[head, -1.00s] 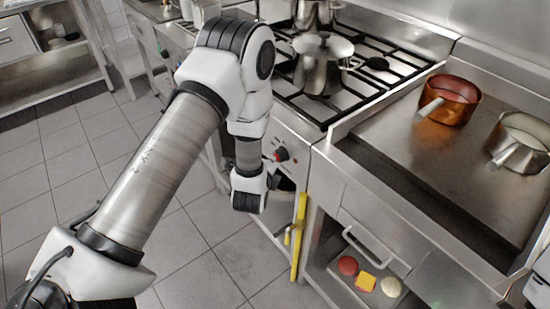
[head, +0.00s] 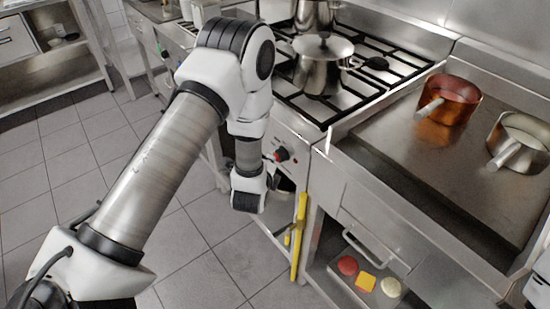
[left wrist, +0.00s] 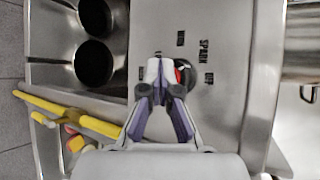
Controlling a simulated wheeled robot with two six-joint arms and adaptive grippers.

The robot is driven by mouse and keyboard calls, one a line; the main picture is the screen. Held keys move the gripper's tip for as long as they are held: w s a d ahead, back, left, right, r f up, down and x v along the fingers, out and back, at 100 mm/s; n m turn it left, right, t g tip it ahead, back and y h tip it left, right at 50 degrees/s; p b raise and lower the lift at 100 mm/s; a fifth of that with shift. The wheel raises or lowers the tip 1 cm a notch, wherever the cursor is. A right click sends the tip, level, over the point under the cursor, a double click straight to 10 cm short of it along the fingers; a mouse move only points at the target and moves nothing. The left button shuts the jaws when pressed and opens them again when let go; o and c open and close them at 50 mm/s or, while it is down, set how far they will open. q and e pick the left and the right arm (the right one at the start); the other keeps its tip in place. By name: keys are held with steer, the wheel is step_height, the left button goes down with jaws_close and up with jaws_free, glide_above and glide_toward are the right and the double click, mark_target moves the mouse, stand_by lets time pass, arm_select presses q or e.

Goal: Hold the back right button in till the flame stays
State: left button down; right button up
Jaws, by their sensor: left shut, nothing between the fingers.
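The stove's front panel (head: 311,139) shows in the head view, with a dark knob with red on it (head: 282,154) beside my left wrist. In the left wrist view, the knob (left wrist: 184,74) sits by printed marks such as SPARK and OFF. My left gripper (left wrist: 160,68) is shut and empty, its fingertips over the panel just left of the knob and partly covering it. I cannot tell whether the fingertips touch the panel or a button. I cannot make out the back right button or a flame.
A lidded steel pot (head: 320,68) stands on the black grates. A copper pan (head: 450,98) and a steel pan (head: 520,141) stand on the counter at right. A yellow bar (head: 299,236) runs upright below the panel. An open drawer holds several coloured items (head: 365,283).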

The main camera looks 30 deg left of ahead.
arm_select(q)
steer(key=shift+s, duration=0.15)
steer(key=shift+s+a, duration=0.3)
steer(key=shift+s, duration=0.25)
steer(key=s, duration=0.1)
steer(key=s+a+p, duration=0.1)
steer(key=s, duration=0.1)
steer(key=s+a, duration=0.1)
steer(key=shift+s+p, duration=0.3)
steer(key=shift+s, duration=0.05)
stand_by(0.3)
